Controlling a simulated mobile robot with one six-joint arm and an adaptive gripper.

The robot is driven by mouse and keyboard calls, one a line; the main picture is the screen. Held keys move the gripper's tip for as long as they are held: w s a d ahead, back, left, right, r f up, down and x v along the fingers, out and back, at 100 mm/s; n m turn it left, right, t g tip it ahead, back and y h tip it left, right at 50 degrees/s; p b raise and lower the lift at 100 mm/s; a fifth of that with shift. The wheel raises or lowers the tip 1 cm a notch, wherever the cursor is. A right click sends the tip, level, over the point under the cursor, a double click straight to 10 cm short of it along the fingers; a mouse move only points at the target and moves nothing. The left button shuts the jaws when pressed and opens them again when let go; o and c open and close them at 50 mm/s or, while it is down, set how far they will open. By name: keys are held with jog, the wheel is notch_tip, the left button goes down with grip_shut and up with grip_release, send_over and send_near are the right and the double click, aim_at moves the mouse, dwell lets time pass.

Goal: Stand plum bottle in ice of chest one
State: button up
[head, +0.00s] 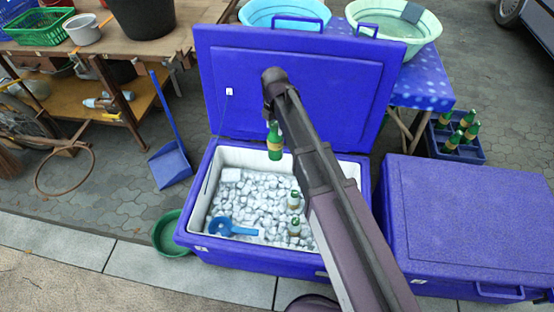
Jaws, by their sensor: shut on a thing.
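A green bottle with a tan label (275,143) hangs upright from my gripper (274,124), above the ice near the back of the open blue chest (185,228). I take it as the plum bottle; its label is too small to read. My gripper is shut on its upper part, mostly hidden by my wrist. The bottle looks clear of the ice (245,195). My arm hides the right part of the ice.
A blue scoop (232,228) lies on the ice at front left. The raised lid (340,90) stands behind. A closed blue chest (470,215) is at right, with a bottle crate (470,156) behind it. A green basin (166,234) and blue dustpan (170,165) are at left.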

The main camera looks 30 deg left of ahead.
aim_at(275, 153)
notch_tip(275, 153, down, 14)
jog(key=b, duration=1.3)
jog(key=shift+w+a+f, duration=0.1)
jog(key=shift+a+f, duration=0.05)
jog(key=shift+f, duration=0.1)
notch_tip(275, 153, down, 26)
jog(key=b, duration=2.6)
jog(key=shift+r, duration=0.25)
jog(key=shift+f+b, duration=0.5)
dwell(0.5)
jog(key=o, duration=1.2)
jog(key=shift+o, duration=0.6)
jog(key=shift+s, duration=0.2)
